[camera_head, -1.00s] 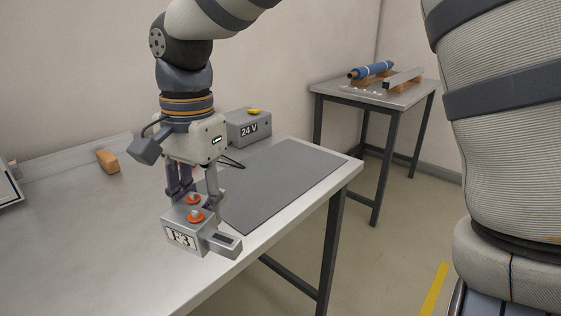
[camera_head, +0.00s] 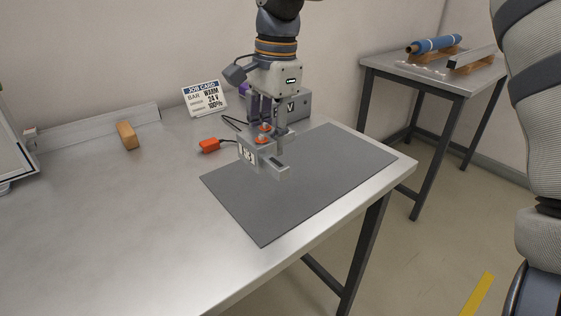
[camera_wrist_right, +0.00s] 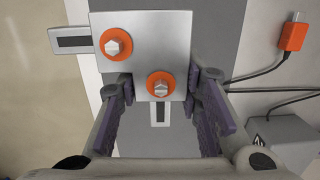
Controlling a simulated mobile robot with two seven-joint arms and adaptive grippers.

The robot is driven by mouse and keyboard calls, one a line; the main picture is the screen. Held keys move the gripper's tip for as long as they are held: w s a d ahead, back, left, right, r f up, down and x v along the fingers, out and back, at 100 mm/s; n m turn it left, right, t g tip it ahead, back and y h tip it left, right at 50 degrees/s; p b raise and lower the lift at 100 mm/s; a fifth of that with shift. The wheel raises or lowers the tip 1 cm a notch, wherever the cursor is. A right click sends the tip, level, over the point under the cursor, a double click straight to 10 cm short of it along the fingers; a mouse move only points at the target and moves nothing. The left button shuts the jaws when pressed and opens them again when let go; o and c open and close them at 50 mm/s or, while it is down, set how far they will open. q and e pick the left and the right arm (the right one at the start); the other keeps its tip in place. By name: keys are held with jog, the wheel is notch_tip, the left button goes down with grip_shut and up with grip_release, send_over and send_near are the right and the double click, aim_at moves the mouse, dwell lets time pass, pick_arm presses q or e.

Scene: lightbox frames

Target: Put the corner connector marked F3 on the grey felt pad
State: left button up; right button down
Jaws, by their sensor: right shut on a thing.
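The grey metal corner connector (camera_head: 266,157) has two orange-ringed bolts and a white label that seems to read F3. It is held in my right gripper (camera_head: 268,133), whose fingers are shut on its sides. In the right wrist view the connector (camera_wrist_right: 150,45) sits between the purple-padded fingers (camera_wrist_right: 160,95), with one arm pointing left and one towards the gripper. The grey felt pad (camera_head: 310,190) lies flat on the table, and the connector is over its far left part. I cannot tell whether it touches the pad. My left gripper is not in view.
The 24 V box (camera_head: 292,103) stands behind the gripper, partly hidden. An orange plug (camera_head: 209,145) with a cable lies left of the connector. A job card (camera_head: 205,98) and a wooden block (camera_head: 127,135) are farther back. The pad's near and right parts are clear.

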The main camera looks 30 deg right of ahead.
jog(key=w+d+f, duration=0.1)
jog(key=f, duration=0.1)
jog(key=w+d+f, duration=0.1)
jog(key=f, duration=0.1)
jog(key=w+d+f, duration=0.1)
jog(key=f, duration=0.1)
jog(key=shift+f+b, duration=0.1)
jog(key=shift+b, duration=0.3)
notch_tip(320, 180, down, 3)
jog(key=shift+w+d+f, duration=0.1)
jog(key=shift+d+f, duration=0.05)
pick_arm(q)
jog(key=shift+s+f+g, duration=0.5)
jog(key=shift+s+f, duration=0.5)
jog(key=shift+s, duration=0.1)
pick_arm(e)
jog(key=c, duration=1.1)
grip_release()
jog(key=shift+f, duration=0.1)
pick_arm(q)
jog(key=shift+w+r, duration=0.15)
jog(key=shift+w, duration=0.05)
pick_arm(e)
jog(key=r, duration=0.8)
jog(key=d+r, duration=0.1)
jog(key=r, duration=0.3)
jog(key=shift+r, duration=0.15)
